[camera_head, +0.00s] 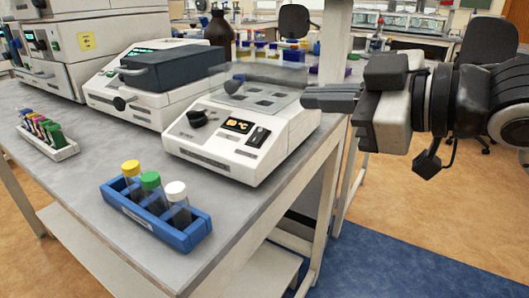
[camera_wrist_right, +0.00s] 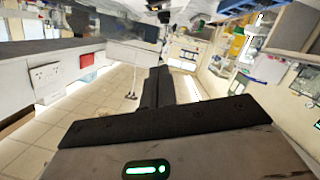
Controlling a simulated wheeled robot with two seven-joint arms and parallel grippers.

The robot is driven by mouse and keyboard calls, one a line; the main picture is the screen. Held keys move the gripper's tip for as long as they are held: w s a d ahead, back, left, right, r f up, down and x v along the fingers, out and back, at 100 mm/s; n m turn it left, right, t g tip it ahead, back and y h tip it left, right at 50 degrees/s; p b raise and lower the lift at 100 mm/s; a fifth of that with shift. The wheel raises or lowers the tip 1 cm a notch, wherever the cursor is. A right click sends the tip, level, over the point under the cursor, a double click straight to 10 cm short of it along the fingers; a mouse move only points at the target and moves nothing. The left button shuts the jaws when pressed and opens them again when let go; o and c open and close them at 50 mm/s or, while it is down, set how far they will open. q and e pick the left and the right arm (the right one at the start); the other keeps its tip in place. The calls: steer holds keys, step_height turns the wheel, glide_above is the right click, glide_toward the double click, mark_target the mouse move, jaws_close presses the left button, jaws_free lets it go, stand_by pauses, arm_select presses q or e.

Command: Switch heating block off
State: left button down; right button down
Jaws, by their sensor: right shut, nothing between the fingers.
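The heating block (camera_head: 215,150) is a white device near the table's right edge, with a clear cover over its wells (camera_head: 260,92). Its sloped front holds a black knob (camera_head: 198,118), a small display with orange marks (camera_head: 238,126) and a dark rocker switch (camera_head: 258,137). My right gripper (camera_head: 306,98) comes in from the right, shut and empty, with its fingertips beside the block's upper right end. I cannot tell whether they touch it. In the right wrist view the closed fingers (camera_wrist_right: 157,85) point at the room. My left gripper is not in view.
A blue rack (camera_head: 118,203) with three capped vials stands in front of the block. A white tube rack (camera_head: 62,152) is at the left. Another white device with a dark lid (camera_head: 170,70) stands behind left. A pale post (camera_head: 333,35) rises behind my gripper.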

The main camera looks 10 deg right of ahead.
steer(key=shift+f+b, duration=0.35)
steer(key=shift+f, duration=0.4)
steer(key=shift+s, duration=0.1)
